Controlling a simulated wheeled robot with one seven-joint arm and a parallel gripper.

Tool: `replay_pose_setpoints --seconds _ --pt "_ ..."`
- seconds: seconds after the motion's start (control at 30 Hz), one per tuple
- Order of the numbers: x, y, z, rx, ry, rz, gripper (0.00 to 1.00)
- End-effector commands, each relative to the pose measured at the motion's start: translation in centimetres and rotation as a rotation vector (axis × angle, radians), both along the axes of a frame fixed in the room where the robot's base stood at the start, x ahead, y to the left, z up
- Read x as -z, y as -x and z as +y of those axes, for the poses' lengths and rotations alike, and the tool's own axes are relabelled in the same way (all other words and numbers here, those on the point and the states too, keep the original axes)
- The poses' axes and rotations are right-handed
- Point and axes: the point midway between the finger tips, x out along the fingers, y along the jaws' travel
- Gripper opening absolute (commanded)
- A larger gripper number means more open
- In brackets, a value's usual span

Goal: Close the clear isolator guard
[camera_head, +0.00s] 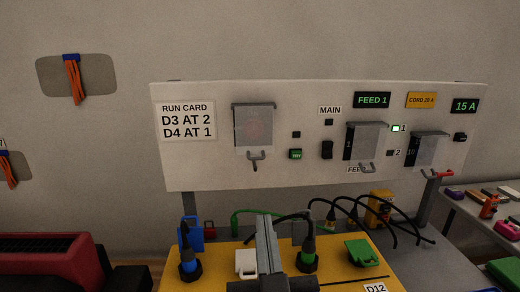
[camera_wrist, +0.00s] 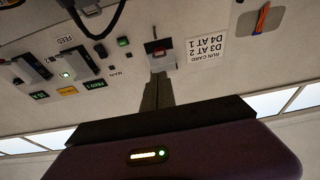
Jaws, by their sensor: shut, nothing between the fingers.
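The middle guard (camera_head: 368,138) and right guard (camera_head: 430,149) show dark sides and seem to stand out from the panel. No label names the isolator, and how far each guard is open is unclear. My gripper (camera_head: 264,217) is below the left guard in the head view, apparently apart from it. Its fingers (camera_wrist: 158,76) are together and empty.
A yellow board (camera_head: 330,276) with plugs, black cables and a green block (camera_head: 362,252) lies below the panel. A run card (camera_head: 187,121) is on the panel's left. A red case (camera_head: 50,262) stands at lower left. A side table (camera_head: 470,206) with small items is at right.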

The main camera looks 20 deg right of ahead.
Motion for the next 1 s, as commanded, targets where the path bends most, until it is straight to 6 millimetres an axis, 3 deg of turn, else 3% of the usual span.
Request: replay_pose_setpoints --seconds 0.17,0.7,1.0 --pt "-0.5 -0.8 -0.4 0.004 -0.003 0.000 0.00" --pt "-3.3 -9.9 -3.4 0.005 -0.003 0.000 0.00" --pt "-3.8 -12.4 -4.1 0.003 -0.002 0.001 0.00"
